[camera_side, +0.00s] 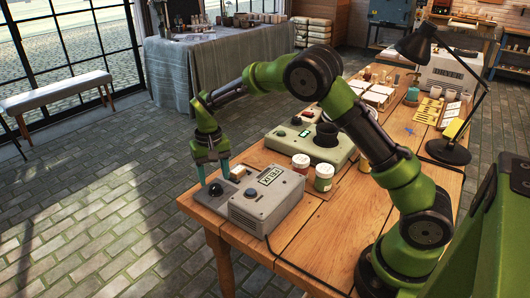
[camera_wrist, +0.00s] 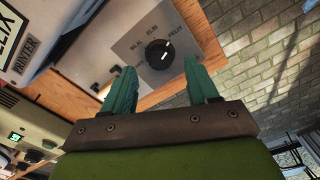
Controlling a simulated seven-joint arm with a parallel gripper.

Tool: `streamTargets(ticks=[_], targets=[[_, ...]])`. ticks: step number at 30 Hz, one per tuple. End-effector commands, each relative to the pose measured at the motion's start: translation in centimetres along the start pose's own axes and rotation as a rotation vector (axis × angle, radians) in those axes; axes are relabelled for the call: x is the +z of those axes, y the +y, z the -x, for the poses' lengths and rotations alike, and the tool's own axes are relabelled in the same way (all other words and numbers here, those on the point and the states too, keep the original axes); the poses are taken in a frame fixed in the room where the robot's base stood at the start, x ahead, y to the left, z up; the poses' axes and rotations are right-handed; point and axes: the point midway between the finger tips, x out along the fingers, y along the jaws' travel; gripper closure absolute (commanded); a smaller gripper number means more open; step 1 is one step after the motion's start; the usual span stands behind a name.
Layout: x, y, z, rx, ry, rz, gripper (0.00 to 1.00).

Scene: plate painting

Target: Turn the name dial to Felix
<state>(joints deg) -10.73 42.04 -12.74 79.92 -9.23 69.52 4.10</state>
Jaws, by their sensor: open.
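The black name dial (camera_wrist: 158,54) sits on a grey panel with printed names around it in the wrist view. In the side view my gripper (camera_side: 212,178) is over the left end of the grey printer (camera_side: 258,205). The printer's display (camera_side: 271,175) appears to read FELIX.
A black lamp (camera_side: 448,150) is further right. The table's edge is close to the printer's left end.

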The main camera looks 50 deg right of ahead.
Motion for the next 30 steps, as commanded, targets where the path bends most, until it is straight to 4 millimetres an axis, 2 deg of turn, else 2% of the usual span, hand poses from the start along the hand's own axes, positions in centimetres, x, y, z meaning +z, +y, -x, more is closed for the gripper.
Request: streamTargets(ticks=[1, 9, 15, 21, 30], targets=[[-0.1, -0.1, 1.4, -0.004, 0.006, 0.0, 0.41], [-0.1, -0.1, 8.1, -0.004, 0.007, 0.0, 0.41], [-0.1, 0.0, 11.8, -0.003, 0.004, -0.001, 0.41], [-0.1, 0.0, 13.4, -0.001, 0.002, -0.001, 0.41], [0.0, 0.0, 13.6, -0.001, 0.002, -0.001, 0.41]])
